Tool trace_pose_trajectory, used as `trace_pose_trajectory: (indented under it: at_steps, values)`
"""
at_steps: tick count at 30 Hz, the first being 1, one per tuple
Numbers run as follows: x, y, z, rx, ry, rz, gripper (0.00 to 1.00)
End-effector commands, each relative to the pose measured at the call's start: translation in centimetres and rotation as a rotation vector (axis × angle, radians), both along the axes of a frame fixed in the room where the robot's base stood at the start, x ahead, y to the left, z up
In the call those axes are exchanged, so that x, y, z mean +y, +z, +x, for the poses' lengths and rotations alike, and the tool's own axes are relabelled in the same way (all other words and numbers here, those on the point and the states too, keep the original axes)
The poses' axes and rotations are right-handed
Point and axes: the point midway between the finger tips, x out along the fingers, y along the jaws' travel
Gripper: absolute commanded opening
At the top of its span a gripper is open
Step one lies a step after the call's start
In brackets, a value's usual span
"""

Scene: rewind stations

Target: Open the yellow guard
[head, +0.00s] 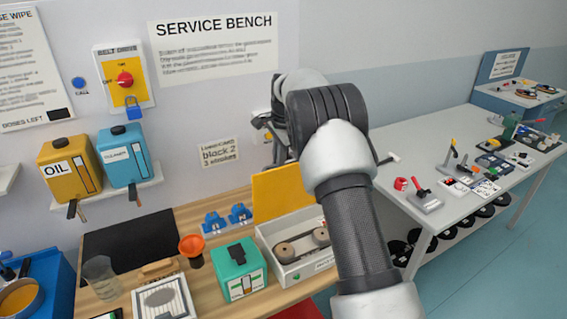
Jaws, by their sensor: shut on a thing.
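The yellow guard (281,194) is a flat panel standing raised at the back of a white box (291,275). Two pulleys with a belt (303,241) show uncovered inside the box. My gripper (279,153) is at the guard's top edge, pointing down. It is shut, apparently on the guard; my wrist and forearm hide part of the gripper and the guard's right side, so the exact contact is hard to see.
A green box (241,270), an orange funnel (192,248) and blue clips (227,218) stand left of the white box. Oil (68,168) and blue (124,157) dispensers hang on the wall. A grey table (440,150) with tools is at the right.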

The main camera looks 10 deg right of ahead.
Motion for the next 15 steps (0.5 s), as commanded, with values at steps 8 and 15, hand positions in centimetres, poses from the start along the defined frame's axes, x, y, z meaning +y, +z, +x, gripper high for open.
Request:
trace_pose_trajectory:
  at_steps: [8, 15]
  values:
    - [0.9, -1.3, 1.7, 0.018, 0.002, 0.003, 0.00]
    - [1.0, -1.4, 2.2, 0.019, 0.002, 0.003, 0.00]
